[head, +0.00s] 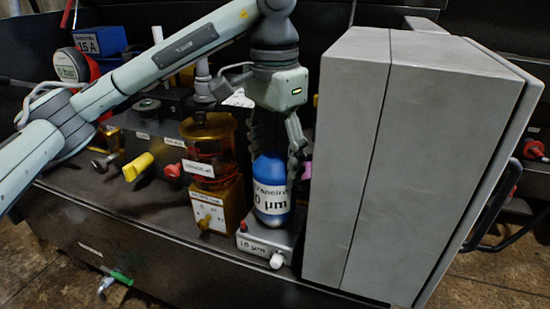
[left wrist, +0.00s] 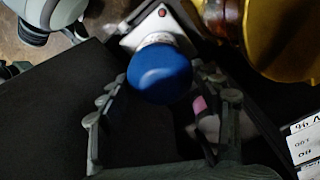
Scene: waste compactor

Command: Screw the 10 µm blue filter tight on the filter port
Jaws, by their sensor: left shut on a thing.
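The blue filter (head: 270,190), with a white band marked 10 µm, stands upright on the grey filter port block (head: 268,247), which carries a 10 µm label. In the left wrist view the filter's rounded blue end (left wrist: 160,74) faces the camera, with the pale port block (left wrist: 140,30) behind it. My left gripper (head: 278,150) comes down from above and is shut on the upper part of the filter, its fingers on either side. The left gripper also shows in the left wrist view (left wrist: 160,110). Whether the thread is fully seated is hidden. My right gripper is not in view.
A large grey box (head: 400,160) stands close to the right of the filter. An amber bowl unit (head: 210,150) stands close on the left. A yellow handle (head: 138,167) lies further left. A dark ledge edge runs along the front.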

